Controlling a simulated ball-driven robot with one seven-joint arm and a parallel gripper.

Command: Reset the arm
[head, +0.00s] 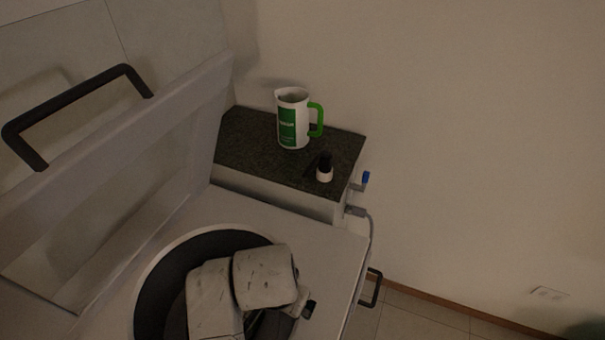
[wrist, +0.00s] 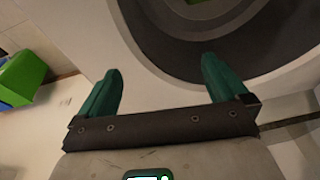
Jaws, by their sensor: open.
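My gripper (wrist: 160,66) shows in the wrist view with its two green fingers wide apart and nothing between them. Beyond the fingers is a dark round basin (wrist: 185,45) with a pale rim. In the head view my pale arm links cover part of the same basin (head: 158,285), and the fingers cannot be made out clearly there. The arm is folded low, at the bottom middle of that view.
A white jug (head: 290,125) with a green handle and a small black-capped bottle (head: 324,170) stand on a dark counter (head: 245,145). A raised lid with a black handle (head: 75,95) is at left. The right wall side is open. A green object (wrist: 22,75) edges the wrist view.

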